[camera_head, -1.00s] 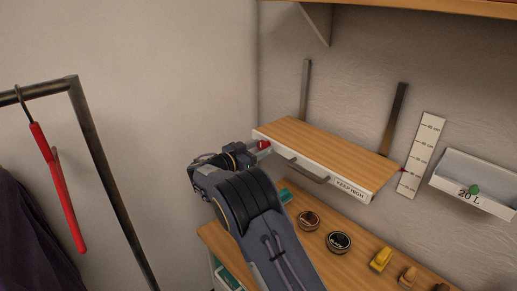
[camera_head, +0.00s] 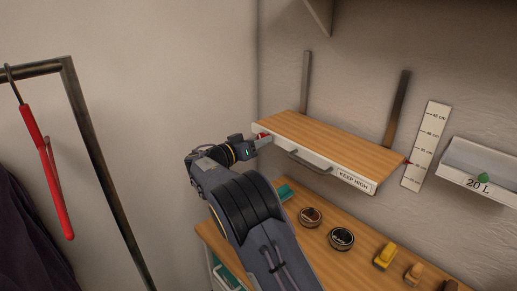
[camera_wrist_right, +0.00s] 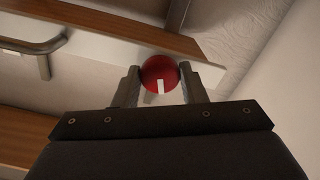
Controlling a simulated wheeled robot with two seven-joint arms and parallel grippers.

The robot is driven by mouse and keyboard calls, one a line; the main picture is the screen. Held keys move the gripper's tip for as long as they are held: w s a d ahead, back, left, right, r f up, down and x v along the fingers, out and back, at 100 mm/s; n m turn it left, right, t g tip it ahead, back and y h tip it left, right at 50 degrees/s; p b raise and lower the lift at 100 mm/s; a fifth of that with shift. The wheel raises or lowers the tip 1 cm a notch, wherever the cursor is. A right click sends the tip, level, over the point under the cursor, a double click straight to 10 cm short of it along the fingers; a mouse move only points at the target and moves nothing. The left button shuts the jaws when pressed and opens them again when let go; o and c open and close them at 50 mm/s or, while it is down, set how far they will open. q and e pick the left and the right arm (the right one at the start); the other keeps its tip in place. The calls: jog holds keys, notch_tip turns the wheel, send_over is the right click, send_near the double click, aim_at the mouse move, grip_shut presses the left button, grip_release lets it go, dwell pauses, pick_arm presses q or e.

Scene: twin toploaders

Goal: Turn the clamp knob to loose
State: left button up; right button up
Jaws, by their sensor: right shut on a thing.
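The clamp knob is a round red knob with a white mark, at the left end of the white front edge of the wooden shelf (camera_head: 330,140). In the right wrist view the knob (camera_wrist_right: 158,72) sits between the two fingers of my right gripper (camera_wrist_right: 160,70), which is shut on it. The white mark is at the knob's lower side in that view. In the head view my right gripper (camera_head: 264,141) is at the shelf's left front corner and covers most of the knob. My left gripper is not in view.
The shelf has a bar handle (camera_head: 310,165) and a "KEEP HIGH" label (camera_head: 353,180). Below is a wooden counter (camera_head: 310,249) with round tins and small yellow and tan objects. A ruler (camera_head: 426,146) and a "20 L" tray (camera_head: 478,186) are at right; a rack (camera_head: 95,165) is at left.

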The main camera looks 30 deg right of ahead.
jog(key=shift+r+n+p, duration=0.15)
jog(key=shift+n+p, duration=4.3)
jog(key=shift+n, duration=9.25)
jog(key=o, duration=1)
